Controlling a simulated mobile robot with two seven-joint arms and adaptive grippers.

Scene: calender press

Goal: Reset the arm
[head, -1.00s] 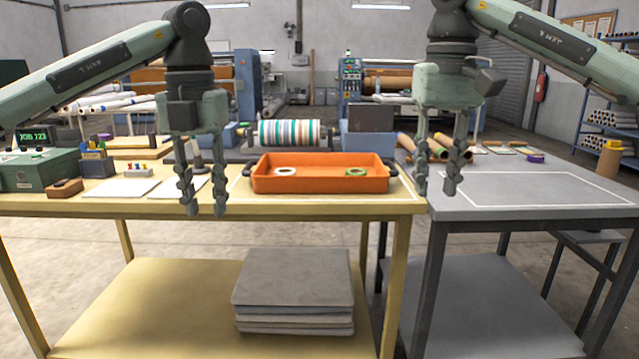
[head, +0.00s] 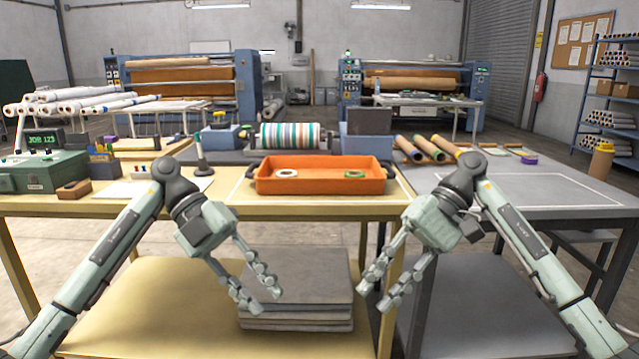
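My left gripper (head: 262,292) hangs in front of the yellow table, below its top, with its fingers angled down and to the right. Its two fingers are apart and nothing is between them. My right gripper (head: 374,297) hangs to the right of it, in front of the joint between the two tables, with its fingers angled down and to the left. Its fingers are also apart and empty. Both arms come up from the lower corners and bend inward, roughly mirroring each other. Neither gripper appears to touch anything.
An orange tray (head: 320,187) with a white ring (head: 287,173) and a green ring (head: 355,174) stands on the yellow table (head: 225,212). A striped roller (head: 290,135) is behind it. Stacked grey slabs (head: 300,275) lie on the lower shelf. The grey table (head: 540,190) is mostly clear.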

